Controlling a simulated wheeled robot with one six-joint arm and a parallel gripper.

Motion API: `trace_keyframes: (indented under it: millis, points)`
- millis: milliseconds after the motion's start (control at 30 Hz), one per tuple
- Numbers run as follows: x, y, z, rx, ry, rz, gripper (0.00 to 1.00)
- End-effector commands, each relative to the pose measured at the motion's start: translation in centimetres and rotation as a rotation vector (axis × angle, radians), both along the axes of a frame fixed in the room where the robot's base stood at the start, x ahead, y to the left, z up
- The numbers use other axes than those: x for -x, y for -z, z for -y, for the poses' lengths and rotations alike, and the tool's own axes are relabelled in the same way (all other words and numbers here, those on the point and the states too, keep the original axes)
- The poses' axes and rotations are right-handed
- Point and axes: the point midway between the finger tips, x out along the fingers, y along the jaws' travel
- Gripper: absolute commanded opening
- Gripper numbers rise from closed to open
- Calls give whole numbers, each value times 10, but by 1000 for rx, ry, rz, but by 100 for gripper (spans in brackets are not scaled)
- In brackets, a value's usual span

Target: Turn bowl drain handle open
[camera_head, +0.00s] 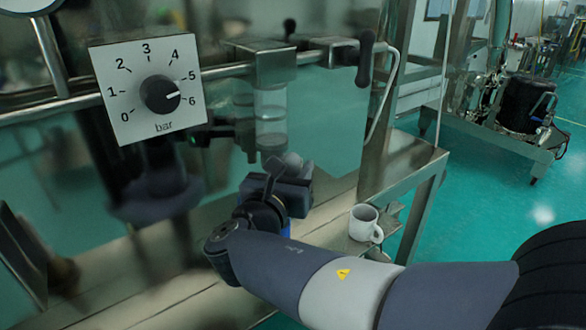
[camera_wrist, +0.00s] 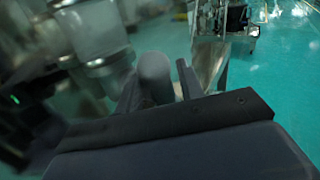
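In the head view, my gripper (camera_head: 280,168) is beside a small grey rounded handle end (camera_head: 292,160), just below a clear cylinder with metal fittings (camera_head: 270,108). In the wrist view, the grey handle (camera_wrist: 155,78) stands between the two dark fingers of my gripper (camera_wrist: 160,88). The fingers are apart, one on each side of it. I cannot tell whether they press on it. The handle's base and pivot are hidden behind the gripper, so its turn position does not show.
A pressure dial (camera_head: 148,90) points near 6 bar at the left. A dark lever handle (camera_head: 365,58) hangs upper right of the cylinder. A white mug (camera_head: 365,223) stands on a metal ledge to the right of my gripper. Open teal floor (camera_head: 480,215) lies at right.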

Motion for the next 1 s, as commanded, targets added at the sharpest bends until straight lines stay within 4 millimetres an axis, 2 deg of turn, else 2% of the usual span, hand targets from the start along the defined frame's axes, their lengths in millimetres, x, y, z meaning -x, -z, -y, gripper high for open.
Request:
trace_keyframes:
  millis: [33, 433, 700, 1000]
  points:
    - [0, 0, 0, 0, 0, 0, 32]
    - [0, 0, 0, 0, 0, 0, 0]
    - [0, -5, 1, -63, 0, -43, 0]
    - [-1, 0, 1, -131, 0, -88, 0]
